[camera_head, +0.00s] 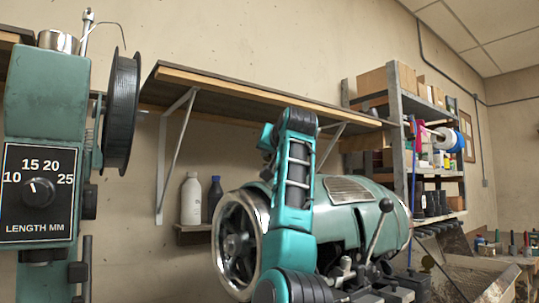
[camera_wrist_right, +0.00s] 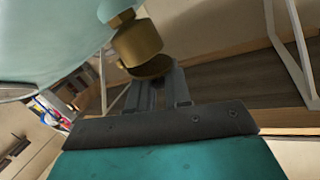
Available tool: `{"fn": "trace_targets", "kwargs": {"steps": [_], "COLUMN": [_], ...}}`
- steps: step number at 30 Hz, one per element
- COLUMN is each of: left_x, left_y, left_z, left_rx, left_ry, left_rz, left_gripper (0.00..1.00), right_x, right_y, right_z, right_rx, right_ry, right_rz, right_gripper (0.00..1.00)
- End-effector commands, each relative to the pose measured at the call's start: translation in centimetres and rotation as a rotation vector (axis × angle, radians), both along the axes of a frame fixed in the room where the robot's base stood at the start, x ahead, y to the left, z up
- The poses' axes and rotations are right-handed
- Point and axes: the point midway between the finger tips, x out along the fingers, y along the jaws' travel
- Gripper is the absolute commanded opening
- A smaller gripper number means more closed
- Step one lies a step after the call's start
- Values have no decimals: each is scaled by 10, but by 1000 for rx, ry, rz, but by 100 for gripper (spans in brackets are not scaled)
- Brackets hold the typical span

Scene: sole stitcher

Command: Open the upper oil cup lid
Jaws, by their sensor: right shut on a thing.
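In the right wrist view, a brass oil cup (camera_wrist_right: 136,42) sticks out from the pale teal machine body (camera_wrist_right: 50,35). A round brass lid (camera_wrist_right: 153,68) is at the cup's outer end, slightly tilted against it. My right gripper (camera_wrist_right: 158,78) is shut on the lid, its dark fingers partly hidden behind it. How far the lid stands open is hard to tell. In the head view my right arm rises in front of the machine, and the cup and fingertips cannot be made out. My left gripper is not in view.
In the head view, the stitcher's handwheel (camera_head: 238,243) and lever (camera_head: 379,229) flank my right arm. A wall shelf (camera_head: 240,92) runs behind it. The stitch-length head (camera_head: 46,120) and black spool (camera_head: 121,112) stand at the left. A loaded rack (camera_head: 398,150) is at the right.

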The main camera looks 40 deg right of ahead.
Motion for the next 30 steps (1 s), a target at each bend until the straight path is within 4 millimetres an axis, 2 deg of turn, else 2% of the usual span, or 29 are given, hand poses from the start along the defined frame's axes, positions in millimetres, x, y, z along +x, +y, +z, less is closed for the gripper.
{"fn": "trace_targets", "kwargs": {"steps": [12, 30], "left_x": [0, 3], "left_y": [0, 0], "left_z": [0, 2], "left_rx": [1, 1], "left_ry": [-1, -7], "left_rz": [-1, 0], "left_gripper": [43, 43], "right_x": [-2, -4], "right_y": [-13, -33], "right_z": [7, 5], "right_rx": [397, 959], "right_ry": [-44, -106], "right_rz": [1, 1], "right_gripper": [0, 0]}}
